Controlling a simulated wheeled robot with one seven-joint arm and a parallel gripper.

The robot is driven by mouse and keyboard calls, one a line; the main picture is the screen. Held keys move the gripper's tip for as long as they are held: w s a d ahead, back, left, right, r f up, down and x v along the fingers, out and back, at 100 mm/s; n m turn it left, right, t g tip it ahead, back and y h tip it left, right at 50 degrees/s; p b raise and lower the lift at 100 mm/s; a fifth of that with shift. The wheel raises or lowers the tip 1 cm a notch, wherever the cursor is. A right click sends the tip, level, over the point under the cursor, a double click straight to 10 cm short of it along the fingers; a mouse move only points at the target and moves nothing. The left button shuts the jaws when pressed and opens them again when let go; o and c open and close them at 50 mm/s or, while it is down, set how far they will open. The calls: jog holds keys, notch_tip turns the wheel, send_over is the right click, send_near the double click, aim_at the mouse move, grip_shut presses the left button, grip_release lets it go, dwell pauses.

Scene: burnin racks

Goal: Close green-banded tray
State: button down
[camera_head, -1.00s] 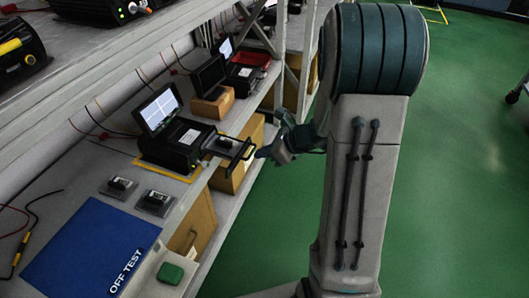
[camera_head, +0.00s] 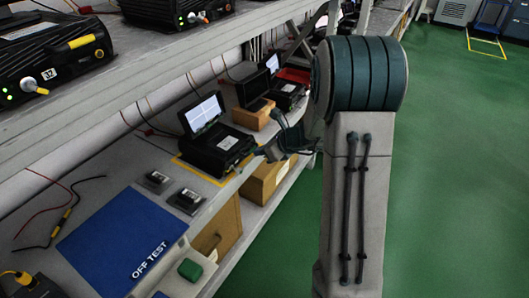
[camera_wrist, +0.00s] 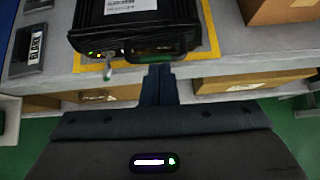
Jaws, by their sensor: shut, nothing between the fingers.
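A black tester unit with a lit screen (camera_head: 218,148) stands on the bench inside a yellow outline. Its front also shows in the wrist view (camera_wrist: 95,42), with small lights and a plug. The tray front (camera_wrist: 152,50) sits about level with the unit's front face, with little or none of the tray standing out. I cannot make out a green band on it for certain. My gripper (camera_wrist: 160,72) is shut and empty, its fingertips at the tray front, touching or nearly so. In the head view my gripper (camera_head: 266,153) is at the unit's front, partly hiding the tray.
Two small modules (camera_head: 186,200) and a blue OFF TEST mat (camera_head: 118,243) lie on the bench. A green block (camera_head: 190,269) is near the bench edge. More units (camera_head: 258,90) stand farther along. An upper shelf (camera_head: 130,90) overhangs the bench.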

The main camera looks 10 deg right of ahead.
jog(key=shift+a+r, duration=0.1)
jog(key=shift+a, duration=0.25)
jog(key=s+d+r+p, duration=0.2)
jog(key=s+d+r, duration=0.4)
jog(key=s+d, duration=0.25)
jog(key=s+a+r+n+g+h+p, duration=0.1)
jog(key=s+a+r+n+g+p, duration=0.1)
jog(key=s+a+r+n+p, duration=0.35)
jog(key=s+a+r+n+g+p, duration=0.25)
jog(key=s+r+n+p, duration=0.2)
jog(key=r+n, duration=0.3)
jog(key=s+r+n+h+p, duration=0.6)
jog(key=s+r+n+p, duration=0.2)
jog(key=s+r+n, duration=0.3)
jog(key=r+n, duration=0.1)
jog(key=n, duration=0.2)
jog(key=shift+d+p, duration=0.2)
jog(key=shift+p, duration=0.1)
